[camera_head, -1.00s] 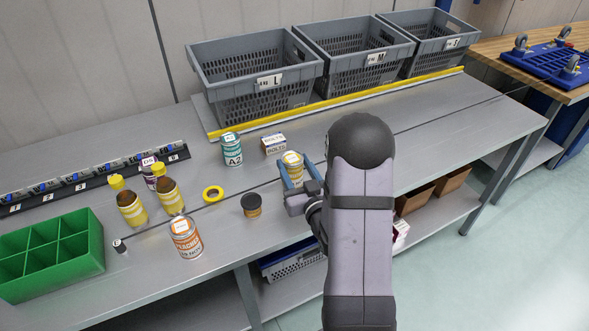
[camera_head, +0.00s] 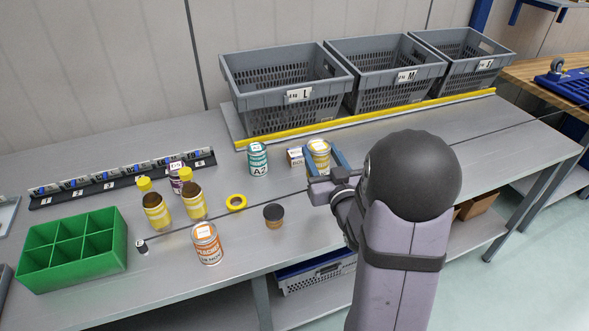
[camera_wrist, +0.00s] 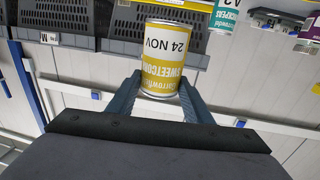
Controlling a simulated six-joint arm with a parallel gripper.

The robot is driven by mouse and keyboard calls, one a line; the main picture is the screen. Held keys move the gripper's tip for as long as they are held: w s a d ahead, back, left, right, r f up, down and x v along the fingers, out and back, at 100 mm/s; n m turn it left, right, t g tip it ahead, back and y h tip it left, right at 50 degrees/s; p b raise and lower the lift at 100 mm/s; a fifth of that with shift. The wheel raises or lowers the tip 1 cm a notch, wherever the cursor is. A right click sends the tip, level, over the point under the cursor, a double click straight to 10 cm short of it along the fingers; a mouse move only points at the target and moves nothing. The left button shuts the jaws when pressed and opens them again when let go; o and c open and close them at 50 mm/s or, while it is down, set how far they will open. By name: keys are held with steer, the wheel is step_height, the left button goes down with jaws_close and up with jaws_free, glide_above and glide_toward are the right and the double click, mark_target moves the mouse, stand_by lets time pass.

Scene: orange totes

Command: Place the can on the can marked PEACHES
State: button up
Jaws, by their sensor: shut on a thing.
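My gripper (camera_head: 324,170) is shut on a yellow can (camera_head: 319,151). In the wrist view the can (camera_wrist: 165,60) sits between the two blue fingers and reads SWEETCORN and 24 NOV, upside down. In the head view it appears raised above the bench, in front of the white BOLTS box. The can marked PEACHES (camera_head: 207,244), orange and white with a pale label on its lid, stands upright near the bench's front edge. It is to the left of and nearer than my gripper, and its top is clear.
A teal can marked A2 (camera_head: 258,159) stands left of the held can. A small dark-lidded jar (camera_head: 274,216), yellow tape ring (camera_head: 236,202) and two yellow-capped bottles (camera_head: 157,212) are near the PEACHES can. A green divided tray (camera_head: 72,282) lies left. Grey crates (camera_head: 285,109) line the back.

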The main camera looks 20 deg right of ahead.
steer(key=shift+r, duration=0.15)
steer(key=w+a+r+n+g+y+p, duration=0.1)
steer(key=a+r+n+y+p, duration=0.3)
steer(key=a, duration=0.5)
steer(key=w+a+r+n+y+p, duration=0.1)
steer(key=a+r+n+y+p, duration=0.15)
steer(key=a+r+y, duration=0.55)
steer(key=s+a+f+n+g+y, duration=0.2)
steer(key=s+a+n+g+y, duration=0.55)
steer(key=a, duration=0.55)
step_height(320, 180, down, 6)
steer(key=s+h, duration=0.1)
steer(key=h, duration=0.1)
steer(key=shift+s+m+p, duration=0.3)
steer(key=shift+m+p, duration=0.05)
steer(key=shift+m, duration=0.05)
steer(key=shift+f, duration=0.1)
steer(key=shift+f, duration=2)
